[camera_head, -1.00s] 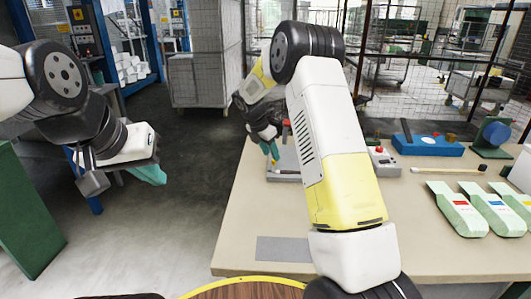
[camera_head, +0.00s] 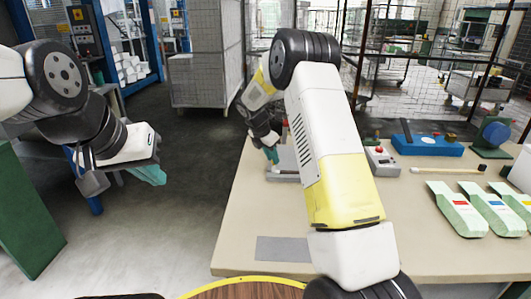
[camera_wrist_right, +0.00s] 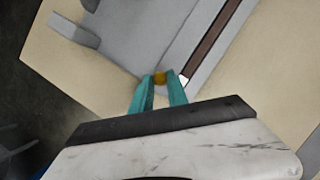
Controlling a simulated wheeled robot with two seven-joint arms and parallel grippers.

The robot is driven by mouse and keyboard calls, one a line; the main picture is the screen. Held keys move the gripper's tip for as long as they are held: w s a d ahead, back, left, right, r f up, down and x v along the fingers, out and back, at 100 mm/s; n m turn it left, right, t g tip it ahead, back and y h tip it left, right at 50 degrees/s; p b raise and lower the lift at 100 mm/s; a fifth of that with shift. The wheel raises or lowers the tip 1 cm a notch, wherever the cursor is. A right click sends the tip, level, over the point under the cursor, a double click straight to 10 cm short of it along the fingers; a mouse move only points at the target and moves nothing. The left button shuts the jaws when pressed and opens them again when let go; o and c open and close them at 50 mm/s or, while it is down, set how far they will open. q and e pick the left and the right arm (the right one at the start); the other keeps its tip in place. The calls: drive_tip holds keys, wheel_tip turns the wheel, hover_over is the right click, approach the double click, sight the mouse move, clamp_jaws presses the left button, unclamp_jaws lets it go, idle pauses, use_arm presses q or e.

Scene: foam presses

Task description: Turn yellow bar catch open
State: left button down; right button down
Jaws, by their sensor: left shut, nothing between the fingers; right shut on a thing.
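The yellow bar catch (camera_wrist_right: 160,78) shows as a small yellow piece between the teal fingertips of my right gripper (camera_wrist_right: 160,88) in the right wrist view. That gripper is shut on it. The catch sits beside a grey fixture (camera_wrist_right: 120,40) with a dark brown strip along it. In the head view my right gripper (camera_head: 271,155) is low over the grey fixture (camera_head: 285,165) at the table's left edge, and the catch is too small to make out there. My left gripper (camera_head: 148,174) is shut and empty, off the table to the left.
The beige table (camera_head: 240,220) holds a grey box with a red button (camera_head: 381,160), a blue block (camera_head: 428,146) and several pale green pieces (camera_head: 457,208) on the right. A flat grey plate (camera_head: 283,249) lies near the front. My right forearm crosses above the table.

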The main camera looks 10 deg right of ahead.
drive_tip(key=m, duration=0.1)
drive_tip(key=m+g, duration=0.1)
drive_tip(key=m, duration=0.2)
drive_tip(key=shift+w+a+g, duration=0.15)
drive_tip(key=shift+w+g, duration=0.1)
drive_tip(key=shift+g, duration=0.05)
drive_tip(key=m+g, duration=0.1)
drive_tip(key=m, duration=0.3)
drive_tip(key=shift+w+m+g+h, duration=0.15)
drive_tip(key=shift+m+g+h, duration=0.15)
drive_tip(key=shift+g, duration=0.1)
drive_tip(key=m+g, duration=0.1)
drive_tip(key=m, duration=0.3)
drive_tip(key=shift+w, duration=0.2)
drive_tip(key=shift+d+m+g+y, duration=0.2)
drive_tip(key=shift+m+g+y, duration=0.5)
drive_tip(key=shift+m, duration=1.1)
drive_tip(key=shift+w, duration=0.1)
drive_tip(key=c, duration=1.3)
unclamp_jaws()
